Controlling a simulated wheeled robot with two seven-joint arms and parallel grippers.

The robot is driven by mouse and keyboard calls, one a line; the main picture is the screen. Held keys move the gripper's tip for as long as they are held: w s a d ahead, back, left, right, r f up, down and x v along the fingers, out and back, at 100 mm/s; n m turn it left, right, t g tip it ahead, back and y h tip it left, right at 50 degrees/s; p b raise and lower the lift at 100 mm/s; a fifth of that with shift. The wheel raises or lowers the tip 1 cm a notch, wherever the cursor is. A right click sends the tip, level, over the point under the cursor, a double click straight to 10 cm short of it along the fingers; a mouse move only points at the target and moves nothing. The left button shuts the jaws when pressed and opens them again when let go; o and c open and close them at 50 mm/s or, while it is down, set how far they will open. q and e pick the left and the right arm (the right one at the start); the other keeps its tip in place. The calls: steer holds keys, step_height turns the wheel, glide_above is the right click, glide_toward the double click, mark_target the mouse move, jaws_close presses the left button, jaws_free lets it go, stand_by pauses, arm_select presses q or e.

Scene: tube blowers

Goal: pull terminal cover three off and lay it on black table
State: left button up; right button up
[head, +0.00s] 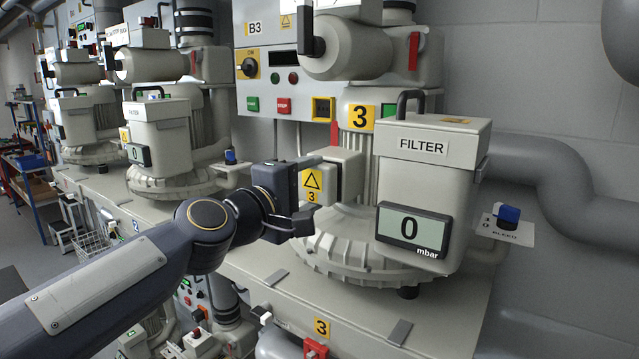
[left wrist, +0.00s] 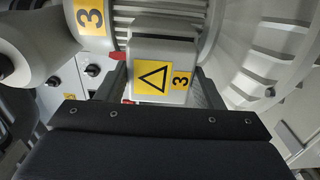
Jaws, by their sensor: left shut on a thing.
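Terminal cover three (head: 318,182) is a pale grey box face with a yellow triangle label and a "3". It is at the front of the terminal box on the unit marked 3. My left gripper (head: 305,192) comes in from the left and is shut on this cover. In the left wrist view, the cover (left wrist: 163,52) sits between the two dark fingers of the gripper (left wrist: 163,80), one on each side. I cannot tell whether the cover is seated or slightly apart from the box. The black table is not clearly seen.
The filter housing (head: 428,165) with its "0 mbar" display stands close to the right of the cover. A ribbed blower body (head: 350,250) lies below. The control panel B3 (head: 270,75) is behind. A dark flat surface (head: 10,283) shows at the left edge.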

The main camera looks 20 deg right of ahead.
mark_target(312, 185)
arm_select(q)
steer(key=shift+b+v, duration=0.65)
steer(key=shift+v, duration=1.85)
